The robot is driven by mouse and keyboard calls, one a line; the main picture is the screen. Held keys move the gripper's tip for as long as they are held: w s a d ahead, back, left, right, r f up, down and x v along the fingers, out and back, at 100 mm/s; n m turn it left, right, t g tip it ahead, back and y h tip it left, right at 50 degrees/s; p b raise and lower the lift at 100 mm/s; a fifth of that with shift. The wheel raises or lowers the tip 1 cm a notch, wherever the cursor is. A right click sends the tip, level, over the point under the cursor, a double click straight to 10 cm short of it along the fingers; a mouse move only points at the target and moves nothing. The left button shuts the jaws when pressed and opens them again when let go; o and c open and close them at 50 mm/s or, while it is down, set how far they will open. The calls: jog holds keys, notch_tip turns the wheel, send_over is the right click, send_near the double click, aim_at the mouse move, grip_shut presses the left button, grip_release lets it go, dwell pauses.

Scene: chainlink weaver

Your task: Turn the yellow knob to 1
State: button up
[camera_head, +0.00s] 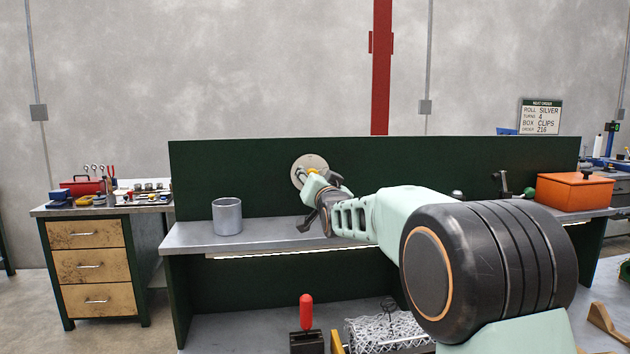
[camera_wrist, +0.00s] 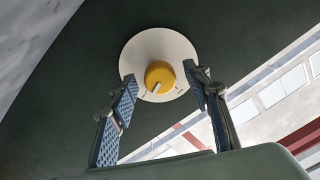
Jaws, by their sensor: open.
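The yellow knob (camera_wrist: 160,75) sits on a round pale dial plate (camera_wrist: 146,50) on a dark green panel in the wrist view. A white pointer mark shows on the knob's lower left part; small dial marks show below it, too small to read. My gripper (camera_wrist: 160,82) is open, with one finger on each side of the knob and apart from it. In the head view the dial plate (camera_head: 302,163) shows on the green panel, and the knob (camera_head: 312,171) is mostly hidden by my gripper (camera_head: 318,186).
A grey metal cup (camera_head: 227,216) stands on the shelf (camera_head: 262,234) left of my arm. An orange box (camera_head: 575,193) stands at the shelf's right end. A red-handled lever (camera_head: 306,312) and a wire mesh roll (camera_head: 385,330) are below in front. A drawer cabinet (camera_head: 88,268) stands at left.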

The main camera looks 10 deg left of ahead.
jog(key=v, duration=1.2)
